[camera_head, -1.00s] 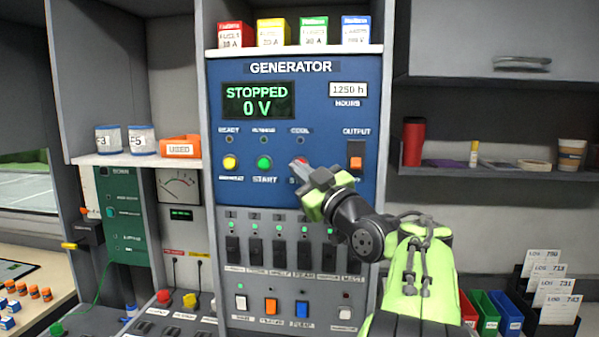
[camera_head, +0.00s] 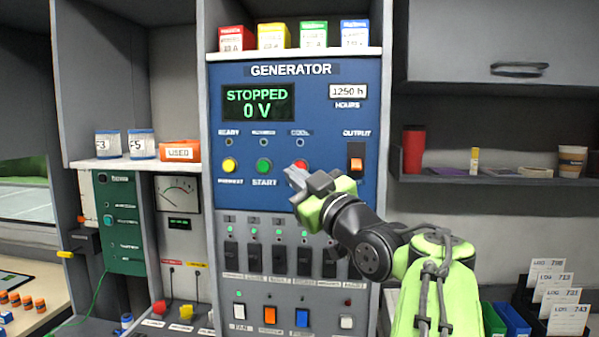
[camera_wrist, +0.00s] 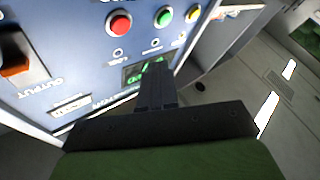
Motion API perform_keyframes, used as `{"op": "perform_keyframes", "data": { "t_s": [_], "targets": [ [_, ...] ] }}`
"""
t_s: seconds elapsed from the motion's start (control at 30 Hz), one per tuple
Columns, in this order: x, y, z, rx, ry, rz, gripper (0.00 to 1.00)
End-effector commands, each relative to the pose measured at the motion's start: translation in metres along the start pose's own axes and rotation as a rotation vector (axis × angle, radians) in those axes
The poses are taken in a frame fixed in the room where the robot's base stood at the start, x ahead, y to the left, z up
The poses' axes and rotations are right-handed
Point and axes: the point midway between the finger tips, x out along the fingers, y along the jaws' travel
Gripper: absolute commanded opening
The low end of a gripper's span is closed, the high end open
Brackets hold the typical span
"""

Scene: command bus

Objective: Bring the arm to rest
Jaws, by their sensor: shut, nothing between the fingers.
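My gripper (camera_head: 292,177) is shut and empty, in front of the blue generator panel (camera_head: 225,70), just below the red stop button (camera_head: 301,166). In the head view its fingertips overlap the button's lower edge. In the wrist view the shut fingers (camera_wrist: 155,90) lie below the red button (camera_wrist: 119,24), with a gap of panel between them. The generator display (camera_head: 258,103) reads STOPPED, 0 V. My green and black arm reaches in from the lower right.
The orange output switch (camera_head: 356,163) is right of the gripper. Black breakers (camera_head: 255,257) line the panel below. A shelf (camera_head: 470,178) with a red cup (camera_head: 413,148) is at right. Several log cards (camera_head: 557,290) stand at lower right. Fuse boxes (camera_head: 273,36) stand above the panel.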

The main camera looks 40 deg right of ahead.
Motion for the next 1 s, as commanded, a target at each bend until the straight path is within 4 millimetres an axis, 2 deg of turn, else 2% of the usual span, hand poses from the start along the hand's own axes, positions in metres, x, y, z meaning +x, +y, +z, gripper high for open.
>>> {"op": "perform_keyframes", "data": {
  "t_s": [0.67,0.77,0.87,0.9,0.97,1.0],
  "targets": [
    [0.001,-0.004,0.000,0.005,-0.006,-0.007,0.00],
    [0.004,-0.043,0.003,0.062,-0.080,-0.068,0.00],
    [-0.009,-0.121,0.016,0.169,-0.261,-0.187,0.00],
    [-0.024,-0.153,0.023,0.211,-0.349,-0.236,0.00],
    [-0.052,-0.197,0.036,0.264,-0.484,-0.302,0.00],
    [-0.074,-0.222,0.045,0.292,-0.574,-0.343,0.00]
  ]
}}
